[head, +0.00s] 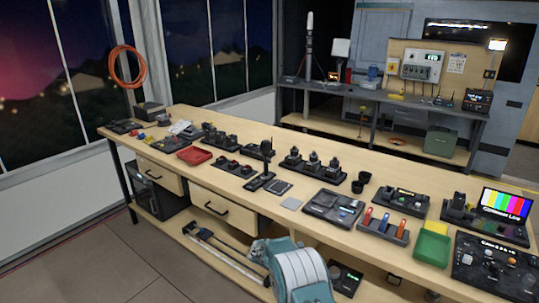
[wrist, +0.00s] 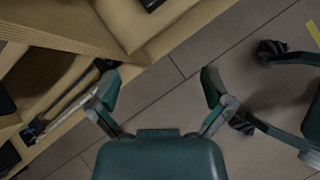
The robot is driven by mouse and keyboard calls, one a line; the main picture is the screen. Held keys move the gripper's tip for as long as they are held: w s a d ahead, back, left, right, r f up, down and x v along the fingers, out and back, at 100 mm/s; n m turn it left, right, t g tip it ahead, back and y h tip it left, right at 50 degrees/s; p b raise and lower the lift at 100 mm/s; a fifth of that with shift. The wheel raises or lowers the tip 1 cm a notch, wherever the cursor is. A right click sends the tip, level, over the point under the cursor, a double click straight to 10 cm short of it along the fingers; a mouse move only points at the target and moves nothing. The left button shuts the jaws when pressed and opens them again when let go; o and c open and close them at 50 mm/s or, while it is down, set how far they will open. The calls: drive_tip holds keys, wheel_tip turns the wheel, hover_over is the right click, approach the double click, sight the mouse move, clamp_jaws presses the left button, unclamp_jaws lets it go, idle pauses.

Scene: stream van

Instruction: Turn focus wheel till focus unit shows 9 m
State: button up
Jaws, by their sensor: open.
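My gripper (wrist: 160,88) is open and empty in the wrist view, its two dark green fingers spread wide above the grey floor. It touches nothing. In the head view my teal arm is at the bottom, in front of the long wooden bench (head: 150,122). I cannot tell for sure which device on the bench is the focus unit. A dark unit with a small lit strip (head: 407,197) stands on the right half of the bench. No 9 m reading is legible, and I cannot pick out the focus wheel at this size.
The bench top holds a red tray (head: 194,155), a green bin (head: 433,248), a rack with coloured handles (head: 383,226), a laptop with colour bars (head: 507,204) and a control panel (head: 497,262). A second bench (head: 445,108) stands behind. Tripod-like poles (head: 225,256) lie on the lower shelf.

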drive_tip(key=s+d+r+m+y, duration=0.1)
drive_tip(key=s+r+m, duration=0.15)
drive_tip(key=r, duration=0.55)
drive_tip(key=s+d+r+m, duration=0.2)
drive_tip(key=r+m, duration=0.1)
drive_tip(key=r, duration=0.4)
drive_tip(key=s+d+r+m+y, duration=0.1)
drive_tip(key=s+r+m, duration=0.15)
drive_tip(key=r, duration=0.55)
drive_tip(key=s+d+r+m+y, duration=0.2)
drive_tip(key=s+r+m, duration=0.3)
drive_tip(key=s+r, duration=0.8)
drive_tip(key=s+r+m+t+y, duration=0.1)
drive_tip(key=s+m+y, duration=0.2)
drive_tip(key=s, duration=2.1)
drive_tip(key=m, duration=0.5)
drive_tip(key=shift+a+r+m+t, duration=0.15)
drive_tip(key=shift+r+m+t, duration=0.1)
drive_tip(key=shift+m+t, duration=0.05)
